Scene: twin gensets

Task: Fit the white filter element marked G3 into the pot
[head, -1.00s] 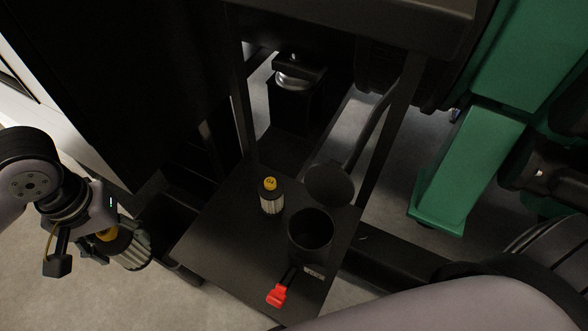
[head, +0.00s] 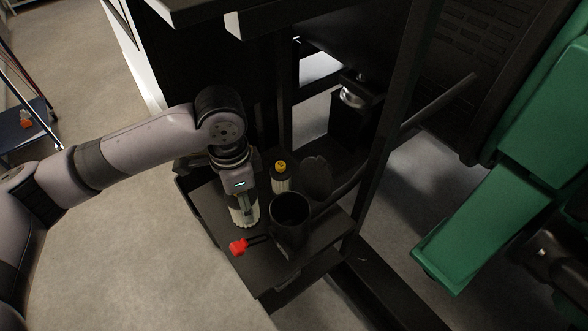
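My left gripper (head: 241,196) reaches in from the left and is shut on a white ribbed filter element (head: 245,216), held upright with its lower end showing below the fingers. The marking on it cannot be read. The black open pot (head: 291,224) stands on the dark shelf just right of the held element, mouth upward. The element is beside the pot, not over its mouth. A second filter element (head: 281,184) with a yellow top stands on the shelf behind the pot. My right gripper is not in view.
A round black lid (head: 316,176) stands tilted open behind the pot. A dark frame post (head: 382,150) rises right of the shelf (head: 216,212). Green machinery (head: 480,190) is at the right.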

